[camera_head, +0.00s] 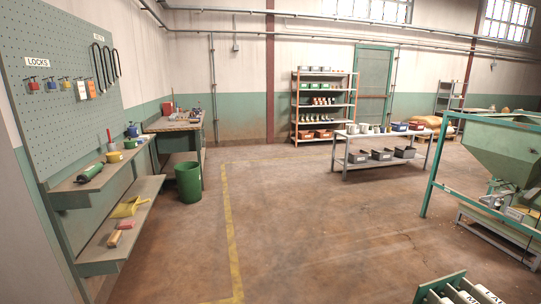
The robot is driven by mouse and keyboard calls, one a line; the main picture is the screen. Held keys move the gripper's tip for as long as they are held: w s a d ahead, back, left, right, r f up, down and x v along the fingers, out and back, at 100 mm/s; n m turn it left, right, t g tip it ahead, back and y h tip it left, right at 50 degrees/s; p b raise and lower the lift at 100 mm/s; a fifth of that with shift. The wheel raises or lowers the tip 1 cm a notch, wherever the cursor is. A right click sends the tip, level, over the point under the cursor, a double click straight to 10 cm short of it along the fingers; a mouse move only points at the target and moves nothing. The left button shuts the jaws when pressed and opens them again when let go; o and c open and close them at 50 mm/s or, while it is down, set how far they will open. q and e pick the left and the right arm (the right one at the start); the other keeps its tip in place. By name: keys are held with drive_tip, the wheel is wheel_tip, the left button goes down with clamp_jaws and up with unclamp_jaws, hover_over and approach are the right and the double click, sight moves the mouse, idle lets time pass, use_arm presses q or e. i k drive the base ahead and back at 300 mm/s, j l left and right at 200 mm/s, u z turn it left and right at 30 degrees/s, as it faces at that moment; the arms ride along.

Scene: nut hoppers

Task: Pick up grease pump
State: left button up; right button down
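I cannot tell for sure which thing is the grease pump. A green, tube-shaped thing with a dark end (90,172) lies on the upper shelf at the left, below the pegboard. It may be the grease pump, but it is small in the picture. Neither of my grippers is in view.
The upper shelf (75,190) also holds a yellow-topped item (114,157) and several small things. A dustpan (128,207) and a brush (114,239) lie below. A green bin (188,182) stands by the workbench. A green hopper (505,150) is at right. The middle floor is clear.

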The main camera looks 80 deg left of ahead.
sight(90, 172)
drive_tip(key=u, duration=4.1)
